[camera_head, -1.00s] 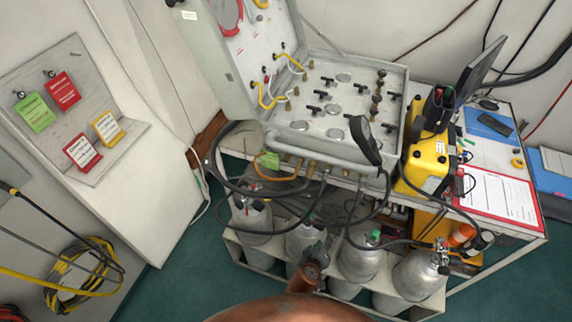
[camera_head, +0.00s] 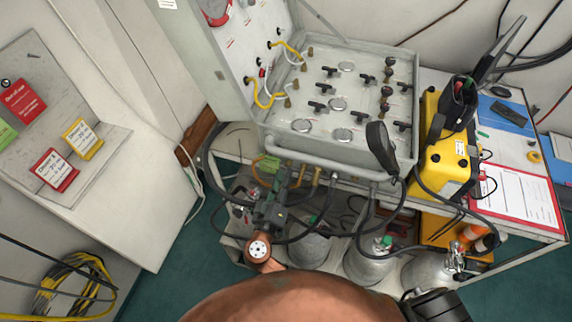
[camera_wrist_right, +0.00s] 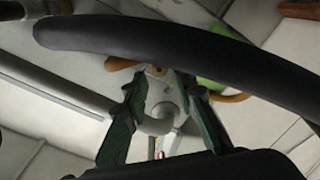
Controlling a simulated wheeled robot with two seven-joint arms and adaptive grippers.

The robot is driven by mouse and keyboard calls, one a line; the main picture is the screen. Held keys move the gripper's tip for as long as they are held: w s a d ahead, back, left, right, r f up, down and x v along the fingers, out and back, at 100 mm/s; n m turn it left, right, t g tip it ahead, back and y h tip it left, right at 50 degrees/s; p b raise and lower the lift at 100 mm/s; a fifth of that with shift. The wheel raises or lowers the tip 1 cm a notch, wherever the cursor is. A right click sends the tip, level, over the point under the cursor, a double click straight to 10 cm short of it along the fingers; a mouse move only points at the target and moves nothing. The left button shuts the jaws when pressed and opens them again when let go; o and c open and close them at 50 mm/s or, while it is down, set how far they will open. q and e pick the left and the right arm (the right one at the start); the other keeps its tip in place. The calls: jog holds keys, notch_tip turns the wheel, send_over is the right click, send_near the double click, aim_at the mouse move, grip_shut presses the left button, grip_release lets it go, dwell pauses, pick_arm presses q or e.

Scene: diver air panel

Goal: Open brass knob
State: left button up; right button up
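The grey air panel (camera_head: 315,118) has rows of black T-handles, round gauges and a column of small brass-brown knobs (camera_head: 386,91) on its right side. I cannot tell which knob is the one named. My right gripper (camera_head: 284,180) is below the panel's front edge, among hoses, apart from the panel-top knobs. In the right wrist view its two dark green fingers (camera_wrist_right: 160,85) stand apart. A grey fitting (camera_wrist_right: 158,119) and a small brass-coloured piece (camera_wrist_right: 155,70) show between them; contact is unclear. My left gripper is not in view.
A black hose (camera_wrist_right: 180,38) crosses close in front of the wrist camera. Gas cylinders (camera_head: 370,262) stand below the panel. A yellow case (camera_head: 445,160) and a red clipboard (camera_head: 518,197) are to the right. Tagged cards (camera_head: 55,170) hang at left.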

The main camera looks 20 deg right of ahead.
aim_at(289, 163)
jog(key=x, duration=0.4)
jog(key=shift+d, duration=0.15)
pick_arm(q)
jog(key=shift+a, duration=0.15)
pick_arm(e)
grip_shut()
